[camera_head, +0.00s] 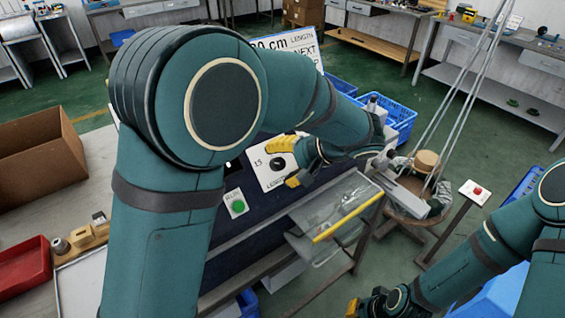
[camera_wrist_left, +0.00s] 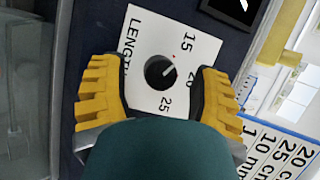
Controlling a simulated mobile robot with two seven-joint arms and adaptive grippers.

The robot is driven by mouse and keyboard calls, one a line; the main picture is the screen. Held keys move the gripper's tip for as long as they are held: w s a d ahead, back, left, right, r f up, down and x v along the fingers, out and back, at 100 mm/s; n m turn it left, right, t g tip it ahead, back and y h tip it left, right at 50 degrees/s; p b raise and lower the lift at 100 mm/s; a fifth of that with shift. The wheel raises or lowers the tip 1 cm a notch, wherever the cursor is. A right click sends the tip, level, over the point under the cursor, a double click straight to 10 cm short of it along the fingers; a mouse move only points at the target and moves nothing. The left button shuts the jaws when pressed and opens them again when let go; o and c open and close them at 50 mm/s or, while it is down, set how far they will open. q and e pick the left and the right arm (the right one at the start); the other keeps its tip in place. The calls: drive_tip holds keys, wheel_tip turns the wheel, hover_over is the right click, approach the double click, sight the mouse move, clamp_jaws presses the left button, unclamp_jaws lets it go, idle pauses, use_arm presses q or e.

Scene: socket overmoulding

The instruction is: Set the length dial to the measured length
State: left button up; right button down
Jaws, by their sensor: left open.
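The length dial is a black round knob (camera_wrist_left: 160,72) on a white plate (camera_wrist_left: 138,48) marked LENGTH, 15, 20 and 25. Its pale pointer line aims between 15 and 20 in the left wrist view. In the head view the knob (camera_head: 277,163) sits on the panel. My left gripper (camera_head: 289,162) is open, its yellow fingers on either side of the knob; I cannot tell whether they touch it. My right gripper (camera_head: 366,304) is low at the bottom edge, partly cut off.
A green button (camera_head: 238,206) sits left of the dial. A clear guard with a yellow edge (camera_head: 345,222) is on the right. A red button on a stand (camera_head: 476,191) stands further right. A cardboard box (camera_head: 38,155) and red tray (camera_head: 22,268) lie at left.

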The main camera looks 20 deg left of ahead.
use_arm(q)
drive_tip(key=v, duration=1.1)
drive_tip(key=shift+d+r, duration=0.2)
drive_tip(key=shift+d, duration=0.15)
